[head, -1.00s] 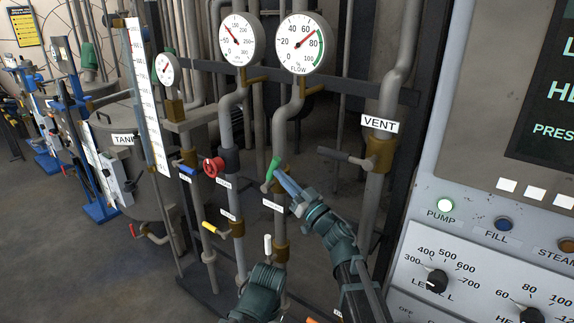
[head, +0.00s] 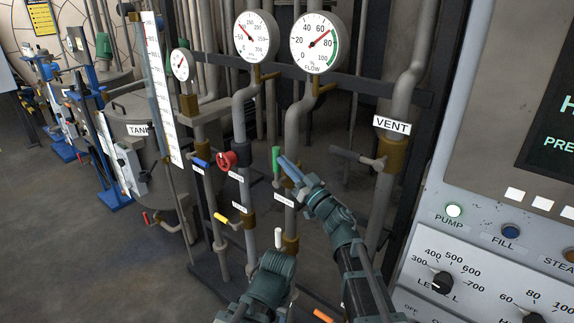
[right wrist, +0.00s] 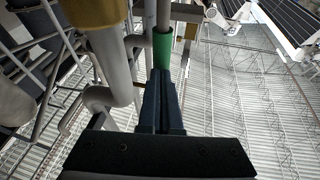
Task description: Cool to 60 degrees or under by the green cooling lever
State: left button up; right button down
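The green cooling lever (head: 276,161) stands almost upright on a pipe in the head view. My right gripper (head: 285,163) reaches to it from the lower right, with its fingers close together. In the right wrist view the green sleeve (right wrist: 163,50) shows just past the fingertips (right wrist: 162,75). The fingers look shut with nothing visible between them, and the tips are at or against the lever; contact is not clear. Part of my left arm shows at the bottom of the head view, but its fingers are not visible. The temperature readout is not in view.
The vent lever (head: 358,158) is on the right. The control panel (head: 470,185) has its pump lamp (head: 454,211) lit.

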dwell(0.4)
jog(key=b+v, duration=0.2)
jog(key=v, duration=0.5)
jog(key=shift+s, duration=0.2)
jog(key=shift+d+f, duration=0.1)
jog(key=shift+d, duration=0.05)
dwell(6.5)
